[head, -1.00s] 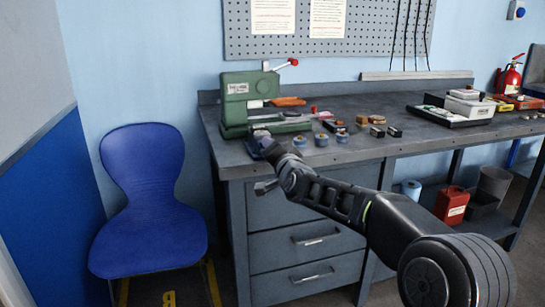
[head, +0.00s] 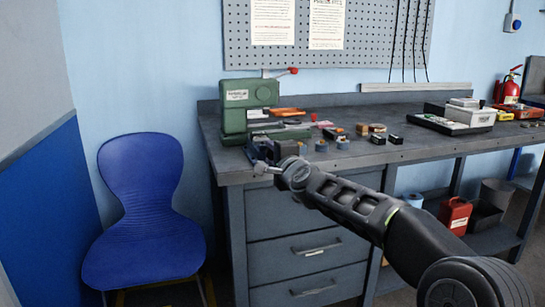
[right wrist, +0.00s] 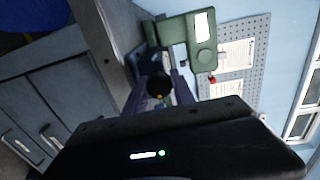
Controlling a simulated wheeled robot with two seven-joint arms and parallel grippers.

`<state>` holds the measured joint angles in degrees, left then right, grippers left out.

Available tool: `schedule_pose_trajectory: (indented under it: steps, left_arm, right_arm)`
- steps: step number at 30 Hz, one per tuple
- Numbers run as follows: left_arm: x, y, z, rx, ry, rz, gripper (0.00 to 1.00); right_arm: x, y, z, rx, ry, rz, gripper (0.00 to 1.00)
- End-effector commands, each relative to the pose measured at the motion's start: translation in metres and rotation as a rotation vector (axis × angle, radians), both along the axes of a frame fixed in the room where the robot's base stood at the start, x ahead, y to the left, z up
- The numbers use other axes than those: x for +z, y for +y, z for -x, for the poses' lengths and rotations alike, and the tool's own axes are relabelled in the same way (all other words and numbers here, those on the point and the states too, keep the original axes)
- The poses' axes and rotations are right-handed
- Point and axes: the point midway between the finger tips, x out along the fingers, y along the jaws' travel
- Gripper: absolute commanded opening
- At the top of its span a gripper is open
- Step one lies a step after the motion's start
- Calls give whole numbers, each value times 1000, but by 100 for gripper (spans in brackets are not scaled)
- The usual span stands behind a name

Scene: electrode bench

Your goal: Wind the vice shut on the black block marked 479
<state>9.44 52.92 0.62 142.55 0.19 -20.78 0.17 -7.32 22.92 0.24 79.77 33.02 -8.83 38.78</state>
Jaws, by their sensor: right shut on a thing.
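The blue vice (head: 255,149) stands at the front left corner of the bench, partly hidden by my right gripper (head: 276,154). In the right wrist view the two fingers of my right gripper (right wrist: 159,92) lie either side of a dark round knob (right wrist: 158,85), which looks like the end of the vice's screw. The gripper is shut on it. Small black blocks (head: 395,139) lie on the bench to the right; no number is legible. I cannot see what is between the vice jaws. My left gripper is not in view.
A green machine (head: 235,112) stands just behind the vice. Blue round pieces (head: 321,145) and other small parts lie to its right. A black tray (head: 455,121) sits further right. A blue chair (head: 142,215) stands left of the bench.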

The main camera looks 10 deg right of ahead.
Motion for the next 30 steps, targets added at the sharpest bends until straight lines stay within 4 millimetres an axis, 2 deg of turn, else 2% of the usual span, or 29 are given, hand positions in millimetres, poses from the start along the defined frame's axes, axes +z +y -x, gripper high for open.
schedule_pose_trajectory:
  steps: [13, 14, 15, 21, 30]
  left_arm:
    - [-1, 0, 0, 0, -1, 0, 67]
    - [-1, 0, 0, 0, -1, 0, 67]
    - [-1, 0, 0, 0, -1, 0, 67]
    - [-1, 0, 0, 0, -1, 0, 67]
    - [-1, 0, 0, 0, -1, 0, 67]
  right_arm:
    - [-3, 1, 0, 2, 6, -16, 0]
    - [-3, 1, 0, 2, 6, -15, 31]
    - [-3, 1, 0, 2, 7, -15, 34]
    - [-2, 1, 0, 1, 4, -15, 51]
    - [-1, 0, 1, 1, 2, -15, 52]
